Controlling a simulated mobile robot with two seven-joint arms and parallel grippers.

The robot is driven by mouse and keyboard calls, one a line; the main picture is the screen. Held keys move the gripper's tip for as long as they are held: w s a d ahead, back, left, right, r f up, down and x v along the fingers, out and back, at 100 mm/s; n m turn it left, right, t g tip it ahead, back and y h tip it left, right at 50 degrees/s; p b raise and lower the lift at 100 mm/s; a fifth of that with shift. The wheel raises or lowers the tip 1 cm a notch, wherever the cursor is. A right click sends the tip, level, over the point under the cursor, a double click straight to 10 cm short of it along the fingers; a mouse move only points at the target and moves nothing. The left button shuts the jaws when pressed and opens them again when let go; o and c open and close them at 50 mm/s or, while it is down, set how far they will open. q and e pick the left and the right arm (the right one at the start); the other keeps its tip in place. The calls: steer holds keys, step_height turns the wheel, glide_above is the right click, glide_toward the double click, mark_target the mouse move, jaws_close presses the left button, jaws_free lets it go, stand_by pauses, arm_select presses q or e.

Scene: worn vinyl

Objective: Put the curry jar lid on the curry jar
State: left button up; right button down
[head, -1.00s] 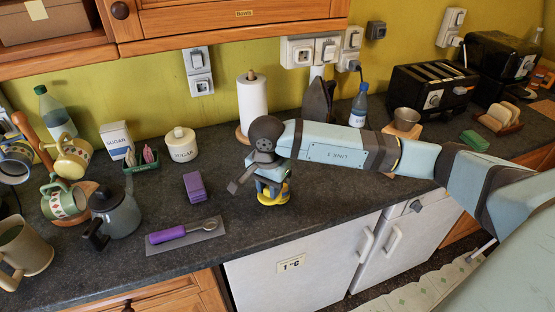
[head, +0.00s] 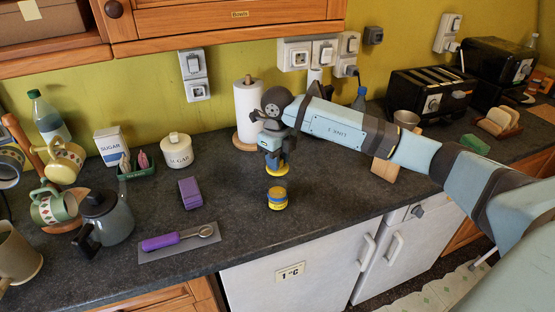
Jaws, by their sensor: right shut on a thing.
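My left gripper is not in view.
A purple block (head: 190,192) and a purple-handled spoon on a grey mat (head: 160,252) lie left of the jar. A paper towel roll (head: 248,112) stands behind my gripper. The worktop around the jar is clear.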

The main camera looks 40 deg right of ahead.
steer(key=shift+f+b, duration=1.7)
steer(key=shift+f, duration=0.6)
steer(key=shift+f+b, duration=0.35)
steer(key=shift+f, duration=0.1)
steer(key=shift+f+b, duration=0.55)
steer(key=c, duration=0.8)
jaws_free()
